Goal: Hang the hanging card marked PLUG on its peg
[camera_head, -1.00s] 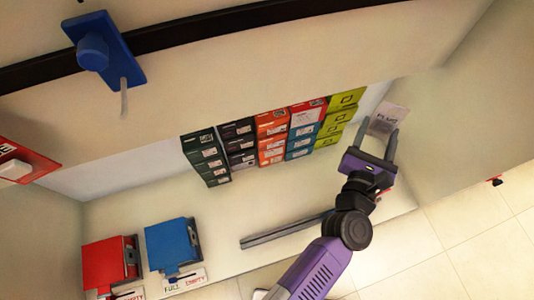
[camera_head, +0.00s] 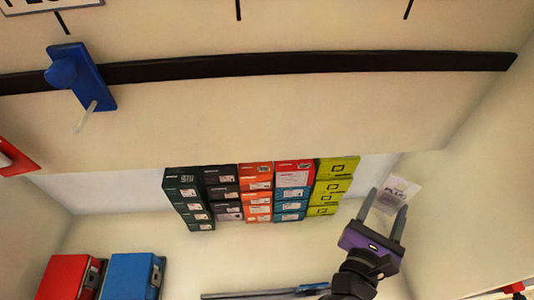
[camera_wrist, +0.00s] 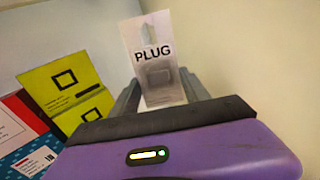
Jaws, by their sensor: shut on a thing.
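My gripper (camera_head: 386,204) is at the lower right of the head view, shut on the white hanging card marked PLUG (camera_head: 400,191). The card also shows upright between the fingers in the wrist view (camera_wrist: 153,58), with its lettering facing the camera. A white sign (camera_head: 35,4) with large letters, cut off by the top edge, is at the upper left. A dark peg (camera_head: 62,22) shows just below it. Two more dark pegs, a middle one (camera_head: 239,9) and a right one (camera_head: 408,9), stick out along the top. My gripper is well away from all three.
A black rail (camera_head: 300,66) crosses the back wall, with a blue bracket and pale prong (camera_head: 92,88) at its left. Stacked coloured boxes (camera_head: 265,190) stand left of my gripper. A side wall is close on the right. Red and blue boxes (camera_head: 130,275) are at lower left.

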